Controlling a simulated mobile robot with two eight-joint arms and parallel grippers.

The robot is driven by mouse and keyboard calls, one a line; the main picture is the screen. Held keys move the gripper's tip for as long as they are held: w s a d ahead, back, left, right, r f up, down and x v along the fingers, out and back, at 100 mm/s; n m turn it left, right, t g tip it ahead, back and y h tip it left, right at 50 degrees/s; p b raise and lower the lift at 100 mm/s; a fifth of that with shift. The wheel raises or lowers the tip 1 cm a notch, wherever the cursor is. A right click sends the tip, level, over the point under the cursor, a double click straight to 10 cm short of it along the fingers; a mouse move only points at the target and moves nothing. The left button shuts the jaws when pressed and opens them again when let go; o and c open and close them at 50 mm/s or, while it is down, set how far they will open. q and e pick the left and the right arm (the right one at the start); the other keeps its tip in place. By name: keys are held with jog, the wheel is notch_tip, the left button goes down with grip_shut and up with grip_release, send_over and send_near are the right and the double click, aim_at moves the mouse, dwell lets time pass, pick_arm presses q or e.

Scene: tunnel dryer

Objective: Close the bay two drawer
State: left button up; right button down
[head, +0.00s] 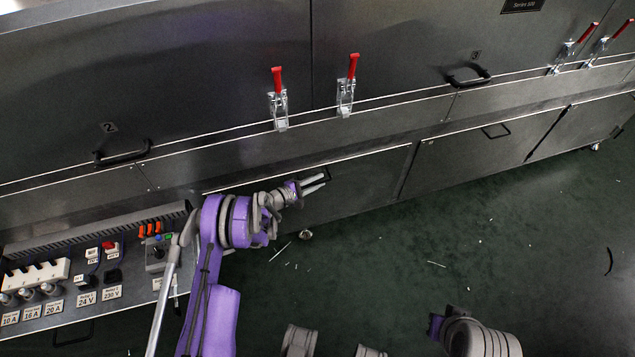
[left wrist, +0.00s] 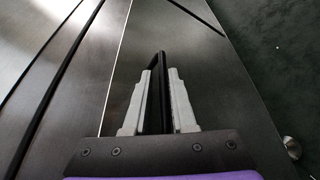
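The bay two drawer (head: 350,184) is a dark metal front low on the machine, below the panel marked 2. I cannot tell how far it stands out. Its black bar handle (left wrist: 157,92) shows in the left wrist view between my left gripper's two pale fingers. My left gripper (head: 315,183) is at the drawer front in the head view, fingers spaced apart around the handle. A narrow dark gap shows between handle and right finger, so the grip looks open.
A control panel (head: 100,270) with switches and sockets is at the lower left. Red-handled clamps (head: 279,98) line the upper seam. A neighbouring lower front (head: 480,145) is to the right. The green floor (head: 460,235) has small scraps and a small round object (head: 305,234) near the drawer.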

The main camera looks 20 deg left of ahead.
pick_arm(q)
jog(key=v, duration=1)
jog(key=shift+s+a+p, duration=0.2)
jog(key=shift+s+p, duration=0.1)
jog(key=shift+s, duration=0.05)
pick_arm(e)
jog(key=shift+r, duration=0.4)
pick_arm(q)
jog(key=shift+r, duration=0.2)
